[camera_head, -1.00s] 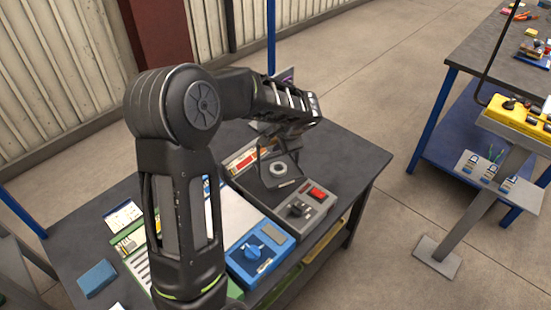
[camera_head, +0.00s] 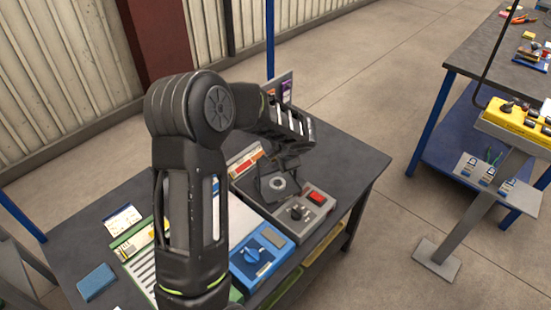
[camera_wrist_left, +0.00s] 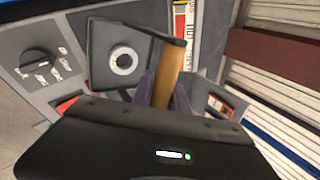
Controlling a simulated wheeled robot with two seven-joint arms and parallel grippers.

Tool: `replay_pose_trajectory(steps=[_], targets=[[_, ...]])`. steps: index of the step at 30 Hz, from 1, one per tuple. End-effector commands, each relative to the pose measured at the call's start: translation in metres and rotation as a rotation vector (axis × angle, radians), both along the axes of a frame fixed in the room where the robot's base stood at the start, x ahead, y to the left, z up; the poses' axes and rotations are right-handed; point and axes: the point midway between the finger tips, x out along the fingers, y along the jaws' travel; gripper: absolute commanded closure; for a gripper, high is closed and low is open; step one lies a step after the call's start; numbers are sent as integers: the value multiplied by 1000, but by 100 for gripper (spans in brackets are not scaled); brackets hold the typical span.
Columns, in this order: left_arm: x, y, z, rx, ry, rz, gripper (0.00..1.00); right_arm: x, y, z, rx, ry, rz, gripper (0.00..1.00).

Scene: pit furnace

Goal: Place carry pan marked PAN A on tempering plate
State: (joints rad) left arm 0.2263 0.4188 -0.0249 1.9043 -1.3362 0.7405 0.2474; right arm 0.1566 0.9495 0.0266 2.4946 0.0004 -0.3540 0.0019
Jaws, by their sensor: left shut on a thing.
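A dark, square-sided pan (camera_wrist_left: 103,72) with a grey ring-shaped part (camera_wrist_left: 124,61) in it shows in the left wrist view. No PAN A marking can be read. My left gripper (camera_wrist_left: 166,92) is shut on the pan's tan handle (camera_wrist_left: 171,70). In the head view the pan (camera_head: 266,187) is over the grey unit (camera_head: 313,222) with a black knob and a red switch, beneath my left gripper (camera_head: 277,163). I cannot tell whether the pan touches the unit's plate, which it mostly hides. My right gripper is out of view.
A blue unit (camera_head: 260,253) with a blue knob stands beside the grey unit. A blue block (camera_head: 96,282) lies at the table's left. The dark table (camera_head: 345,160) is bare at right. A yellow control box (camera_head: 515,119) stands on a post at right.

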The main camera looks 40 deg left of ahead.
Motion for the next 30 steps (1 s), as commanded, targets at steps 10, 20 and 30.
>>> replay_pose_trajectory(steps=[10, 20, 30], targets=[[0, 0, -2, 0, 0, 0, 68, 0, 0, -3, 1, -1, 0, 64], [0, 0, -2, 0, 0, 0, 59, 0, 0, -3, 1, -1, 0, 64], [-5, -12, 21, 1, -5, -1, 59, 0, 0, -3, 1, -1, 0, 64]])
